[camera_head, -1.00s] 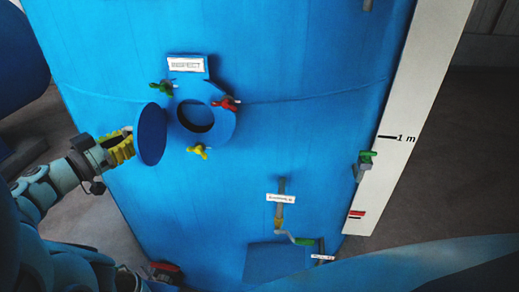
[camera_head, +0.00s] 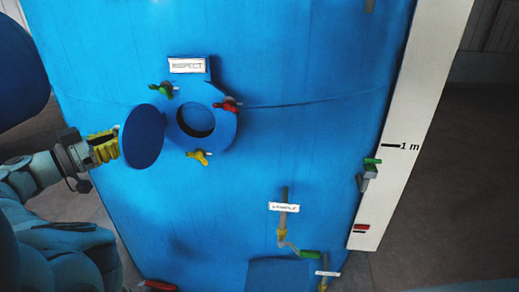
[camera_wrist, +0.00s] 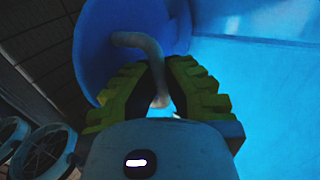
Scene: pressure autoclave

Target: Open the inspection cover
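The inspection cover (camera_head: 143,137) is a round blue disc swung away to the left of the round port (camera_head: 196,119) in the blue tank wall. The port's dark opening is exposed. In the wrist view the cover (camera_wrist: 95,45) fills the upper left, with a pale curved handle (camera_wrist: 140,41) on it. My gripper (camera_head: 117,147) is at the cover's left edge. In the wrist view its yellow-green fingers (camera_wrist: 160,75) close around the handle, whose lower end sits between them. The exact contact is dark.
Green (camera_head: 163,90), red (camera_head: 228,104) and yellow (camera_head: 199,157) wing knobs stand out around the port. An INSPECT label (camera_head: 187,65) is above. A sample pipe with a green-handled valve (camera_head: 303,254) is lower right. A white level scale (camera_head: 412,130) stands at right.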

